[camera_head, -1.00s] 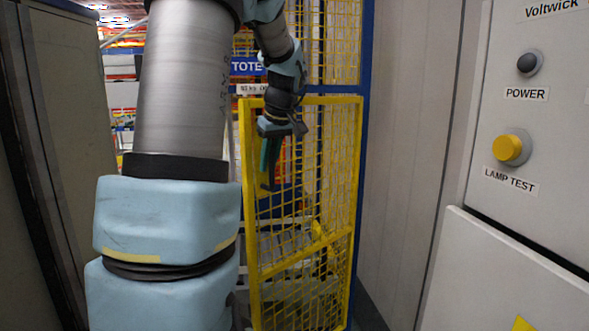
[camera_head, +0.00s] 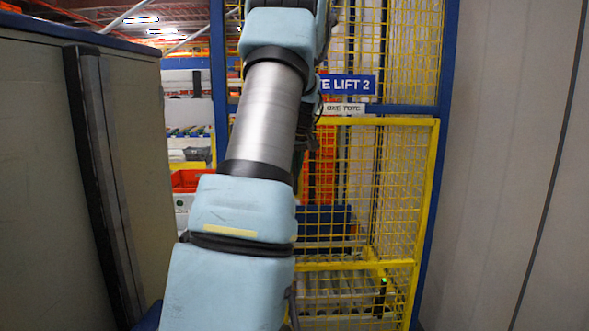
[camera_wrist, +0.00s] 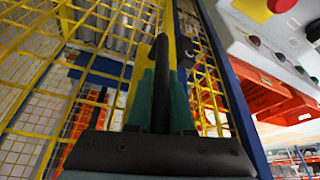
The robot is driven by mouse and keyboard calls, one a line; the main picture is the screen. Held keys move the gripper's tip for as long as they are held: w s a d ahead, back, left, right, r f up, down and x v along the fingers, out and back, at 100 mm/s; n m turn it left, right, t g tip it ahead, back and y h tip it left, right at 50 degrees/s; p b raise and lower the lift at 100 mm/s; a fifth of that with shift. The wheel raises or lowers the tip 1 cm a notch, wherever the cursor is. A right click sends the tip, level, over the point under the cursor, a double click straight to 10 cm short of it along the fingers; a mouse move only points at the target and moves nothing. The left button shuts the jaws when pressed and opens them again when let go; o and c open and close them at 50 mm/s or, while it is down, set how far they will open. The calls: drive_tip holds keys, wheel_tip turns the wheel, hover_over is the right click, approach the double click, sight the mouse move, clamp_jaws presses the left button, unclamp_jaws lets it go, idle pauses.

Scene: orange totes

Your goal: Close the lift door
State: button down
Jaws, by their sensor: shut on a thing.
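The lift door is a yellow-framed mesh gate (camera_head: 400,122) in the head view, below the blue LIFT 2 sign (camera_head: 345,85). Its right edge is along a blue post. My arm hides its left edge, so I cannot tell whether it meets the frame. My gripper is hidden behind my arm in the head view. In the wrist view, the teal fingers of my gripper (camera_wrist: 160,105) are shut around a black upright bar (camera_wrist: 162,70), which looks like the door's handle. Yellow mesh and a yellow post show behind it.
A tall grey-beige cabinet (camera_head: 40,180) stands close on the left, and a pale panelled wall (camera_head: 510,170) on the right. The wrist view shows a control panel (camera_wrist: 285,45) with a red button (camera_wrist: 284,4) and orange totes (camera_wrist: 270,95) at the right.

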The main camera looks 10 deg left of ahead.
drive_tip(key=shift+w+d+r, duration=0.25)
drive_tip(key=shift+w+d, duration=0.1)
drive_tip(key=shift+d, duration=0.25)
drive_tip(key=c, duration=1.3)
unclamp_jaws()
drive_tip(key=shift+o, duration=1)
drive_tip(key=shift+w+f, duration=0.1)
drive_tip(key=shift+w, duration=0.05)
drive_tip(key=shift+o, duration=1.4)
drive_tip(key=shift+a, duration=0.15)
drive_tip(key=shift+a+f, duration=0.1)
drive_tip(key=b+v, duration=0.3)
drive_tip(key=v, duration=0.8)
drive_tip(key=shift+f, duration=0.1)
